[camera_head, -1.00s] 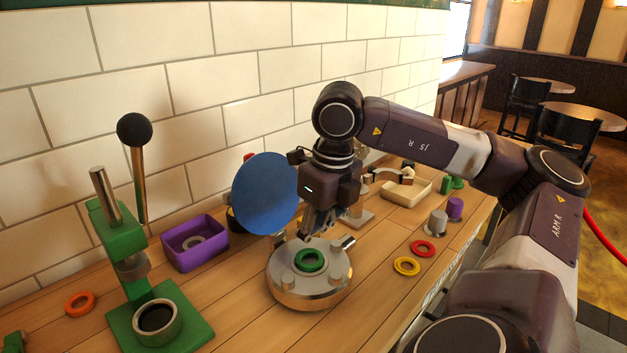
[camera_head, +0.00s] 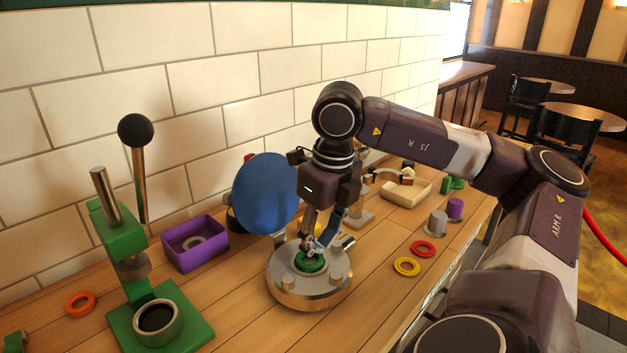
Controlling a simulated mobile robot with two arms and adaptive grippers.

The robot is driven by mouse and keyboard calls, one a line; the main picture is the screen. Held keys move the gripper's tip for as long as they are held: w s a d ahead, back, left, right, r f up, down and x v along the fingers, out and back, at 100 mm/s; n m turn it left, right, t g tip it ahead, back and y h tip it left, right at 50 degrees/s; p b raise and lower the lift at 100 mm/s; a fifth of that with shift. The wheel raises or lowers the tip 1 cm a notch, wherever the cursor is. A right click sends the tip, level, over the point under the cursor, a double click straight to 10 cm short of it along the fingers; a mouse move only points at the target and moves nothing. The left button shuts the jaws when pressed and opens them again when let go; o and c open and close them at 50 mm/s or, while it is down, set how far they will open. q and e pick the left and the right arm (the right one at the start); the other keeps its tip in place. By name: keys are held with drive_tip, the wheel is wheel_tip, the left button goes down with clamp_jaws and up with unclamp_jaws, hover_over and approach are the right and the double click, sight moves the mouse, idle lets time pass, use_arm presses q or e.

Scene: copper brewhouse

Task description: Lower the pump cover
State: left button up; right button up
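The pump is a round silver metal body (camera_head: 310,292) on the wooden bench, with small round studs on top. Its cover looks to be the blue disc (camera_head: 265,194), which stands raised and tilted back behind the body. A green ring (camera_head: 311,263) lies at the middle of the pump's top. My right gripper (camera_head: 314,250) points down over the pump, its fingertips at the green ring and partly hiding it. I cannot tell whether the fingers grip the ring or only touch it. The gripper is in front of the blue disc's right side. My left gripper is not in view.
A green press (camera_head: 140,260) with a black-knobbed lever and a purple bin (camera_head: 195,243) stand left. An orange ring (camera_head: 80,302) lies far left. Red (camera_head: 423,248) and yellow (camera_head: 406,267) rings lie right of the pump. A cream tray (camera_head: 405,192) is behind. A tiled wall bounds the back.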

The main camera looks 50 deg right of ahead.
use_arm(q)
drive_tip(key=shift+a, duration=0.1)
use_arm(e)
drive_tip(key=shift+r, duration=0.1)
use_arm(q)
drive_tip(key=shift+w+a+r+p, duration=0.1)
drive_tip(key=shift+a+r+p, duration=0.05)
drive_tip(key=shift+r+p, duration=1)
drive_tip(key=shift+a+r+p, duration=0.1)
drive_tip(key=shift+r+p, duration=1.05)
use_arm(e)
drive_tip(key=shift+s+r, duration=0.2)
drive_tip(key=shift+r, duration=1.25)
drive_tip(key=shift+s+r, duration=0.15)
drive_tip(key=shift+r, duration=1.3)
